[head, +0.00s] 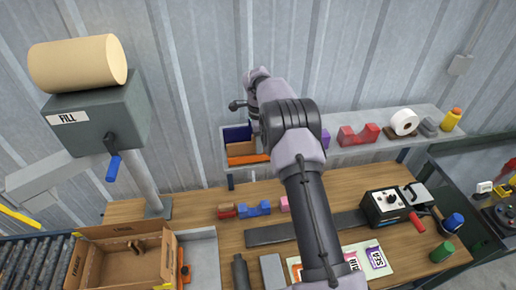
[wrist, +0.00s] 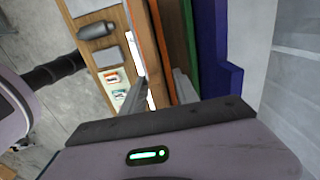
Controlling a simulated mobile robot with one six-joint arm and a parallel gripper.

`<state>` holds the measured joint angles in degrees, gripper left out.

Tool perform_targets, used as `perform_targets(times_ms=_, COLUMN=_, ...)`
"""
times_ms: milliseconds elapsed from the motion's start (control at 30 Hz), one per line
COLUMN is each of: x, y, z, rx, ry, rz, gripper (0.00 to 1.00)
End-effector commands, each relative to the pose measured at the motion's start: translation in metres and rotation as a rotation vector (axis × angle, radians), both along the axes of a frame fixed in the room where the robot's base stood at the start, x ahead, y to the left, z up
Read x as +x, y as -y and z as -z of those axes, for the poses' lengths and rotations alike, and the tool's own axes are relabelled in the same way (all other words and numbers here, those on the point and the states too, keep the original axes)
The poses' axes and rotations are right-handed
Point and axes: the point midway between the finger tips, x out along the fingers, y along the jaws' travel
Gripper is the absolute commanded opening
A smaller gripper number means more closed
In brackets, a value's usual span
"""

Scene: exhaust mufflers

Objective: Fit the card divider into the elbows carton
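Upright panels stand together at the left end of the shelf in the head view: a blue one (head: 237,132), a brown card-like one (head: 241,148) and an orange one (head: 248,159). Which is the card divider I cannot say for certain; the brown one looks like card. An open brown carton (head: 115,262) with small print, likely the elbows carton, stands at the lower left. My gripper (wrist: 160,76) has its fingers apart, over the panels in the wrist view; brown and orange edges show beyond and between the fingertips. Its fingers are not clear in the head view.
The grey shelf (head: 385,148) carries a red block, a tape roll (head: 404,122) and a yellow bottle. The wooden bench (head: 205,200) holds small coloured parts, a black control box (head: 385,207) and label cards. A FILL dispenser (head: 95,120) stands at the left.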

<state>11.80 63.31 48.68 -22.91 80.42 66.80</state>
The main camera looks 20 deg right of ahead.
Motion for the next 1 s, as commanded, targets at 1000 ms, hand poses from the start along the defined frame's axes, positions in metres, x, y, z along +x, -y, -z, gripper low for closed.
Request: perform_targets(times_ms=1000, x=-0.009, y=-0.006, z=-0.034, rx=-0.001, ry=0.000, rz=-0.002, gripper=0.00)
